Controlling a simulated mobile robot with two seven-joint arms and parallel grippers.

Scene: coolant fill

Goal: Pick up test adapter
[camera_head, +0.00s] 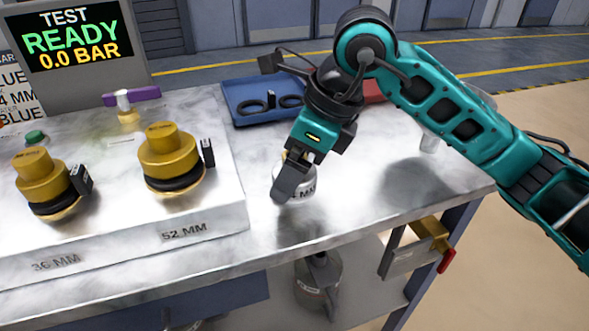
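Two yellow stepped pieces with black rings, which look like test adapters, sit upright on the metal block at left. One adapter (41,178) stands at the 36 MM mark and the other adapter (168,152) at the 52 MM mark. My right gripper (289,183) points down over the table, right of the block and apart from both adapters. Its dark finger is in front of a small silvery round item (304,186) with partly hidden lettering. A bit of yellow shows behind the finger. Whether the fingers grip anything is hidden. My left gripper is out of view.
The metal block (215,215) fills the table's left side. A display (66,38) reads TEST READY 0.0 BAR. A blue tray (238,92) with black rings lies behind my gripper. A yellow-and-grey tool with a red tip (430,231) hangs at the table's right edge.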

